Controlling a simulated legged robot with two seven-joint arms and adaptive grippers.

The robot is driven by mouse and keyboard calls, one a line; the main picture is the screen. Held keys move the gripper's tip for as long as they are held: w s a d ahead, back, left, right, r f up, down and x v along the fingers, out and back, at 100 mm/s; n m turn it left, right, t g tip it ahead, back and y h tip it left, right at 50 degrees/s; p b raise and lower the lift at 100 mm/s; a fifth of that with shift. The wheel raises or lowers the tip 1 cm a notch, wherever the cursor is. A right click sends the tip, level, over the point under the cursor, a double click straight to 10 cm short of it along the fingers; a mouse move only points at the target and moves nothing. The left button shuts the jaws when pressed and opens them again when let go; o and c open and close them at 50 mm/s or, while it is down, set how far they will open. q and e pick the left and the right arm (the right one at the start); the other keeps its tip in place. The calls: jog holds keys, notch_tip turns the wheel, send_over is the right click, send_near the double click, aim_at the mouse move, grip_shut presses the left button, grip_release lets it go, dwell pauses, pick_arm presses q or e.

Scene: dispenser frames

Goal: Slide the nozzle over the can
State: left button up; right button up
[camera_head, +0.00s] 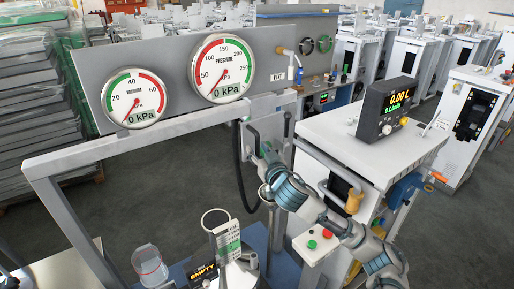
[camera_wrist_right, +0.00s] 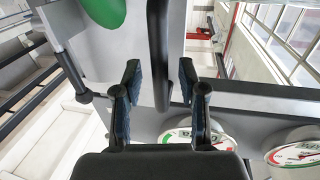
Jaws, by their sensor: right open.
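My right gripper (camera_head: 262,158) is at the grey holder panel (camera_head: 270,115) on the dispenser's left side, where a black hose (camera_head: 238,165) hangs. In the right wrist view the right gripper (camera_wrist_right: 158,95) is open. A dark upright bar (camera_wrist_right: 159,50) shows between its fingers, with a gap on each side. It looks like the nozzle's handle, but I cannot tell for sure. The nozzle's tip cannot be made out. What looks like the can (camera_head: 228,240), with a round open top and a scale, stands low in the head view. My left gripper does not show.
A metal frame (camera_head: 160,132) with a pressure gauge (camera_head: 222,69) and a second gauge (camera_head: 134,98) stands at the left. The dispenser (camera_head: 370,150) carries a flow display (camera_head: 385,107).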

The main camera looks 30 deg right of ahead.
jog(key=shift+w+d, duration=0.15)
jog(key=shift+w, duration=0.4)
grip_shut()
